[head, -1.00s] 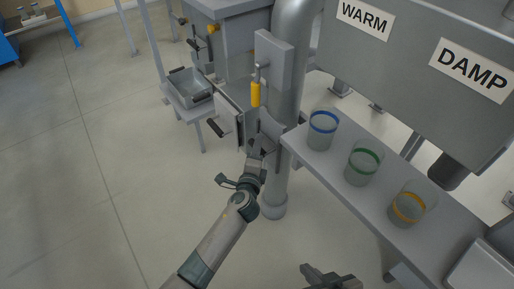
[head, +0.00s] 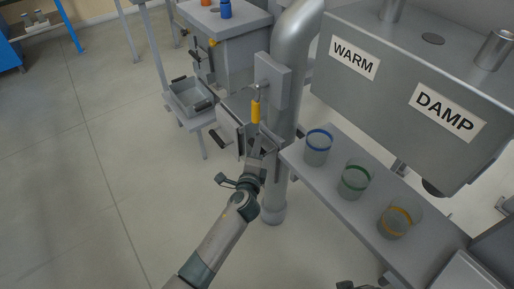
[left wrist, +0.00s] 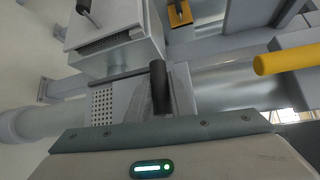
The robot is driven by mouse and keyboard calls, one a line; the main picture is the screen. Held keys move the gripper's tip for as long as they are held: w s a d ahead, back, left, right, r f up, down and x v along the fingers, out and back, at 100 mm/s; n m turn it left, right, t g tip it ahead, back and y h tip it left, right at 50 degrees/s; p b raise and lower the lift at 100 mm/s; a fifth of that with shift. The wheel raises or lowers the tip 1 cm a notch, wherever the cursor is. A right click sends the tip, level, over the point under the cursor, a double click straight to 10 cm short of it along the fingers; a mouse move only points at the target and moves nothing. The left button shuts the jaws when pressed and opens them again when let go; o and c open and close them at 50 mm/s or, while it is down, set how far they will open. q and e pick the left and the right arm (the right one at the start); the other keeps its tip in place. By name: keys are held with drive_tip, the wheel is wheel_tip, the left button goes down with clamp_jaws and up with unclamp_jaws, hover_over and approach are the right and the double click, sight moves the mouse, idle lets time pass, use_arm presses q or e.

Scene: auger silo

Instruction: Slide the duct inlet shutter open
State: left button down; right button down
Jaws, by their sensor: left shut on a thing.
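My left gripper (head: 258,143) is at the metal duct box on the upright pipe, below a yellow handle (head: 255,112). It is shut on the shutter's black handle, which shows as a dark upright peg (left wrist: 160,88) in the left wrist view. The fingertips are hidden there. Behind the peg is the smooth shutter plate (left wrist: 181,93); to its left a perforated grille (left wrist: 102,104) is exposed. The yellow handle also shows at the right of the left wrist view (left wrist: 284,60). Only a dark scrap of my right gripper (head: 356,285) shows at the bottom edge.
A shelf (head: 333,190) right of the pipe (head: 287,95) holds blue-, green- and orange-banded cups. Above it hangs a large grey box (head: 400,85) labelled WARM and DAMP. A metal tray (head: 190,98) stands on a small stand at left. The floor at left is clear.

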use_arm(q)
drive_tip(key=shift+r, duration=0.45)
drive_tip(key=shift+f, duration=0.15)
drive_tip(key=c, duration=1.6)
unclamp_jaws()
drive_tip(key=shift+f, duration=0.1)
use_arm(e)
drive_tip(key=shift+s+d, duration=0.2)
drive_tip(key=shift+d, duration=0.05)
drive_tip(key=shift+s, duration=0.1)
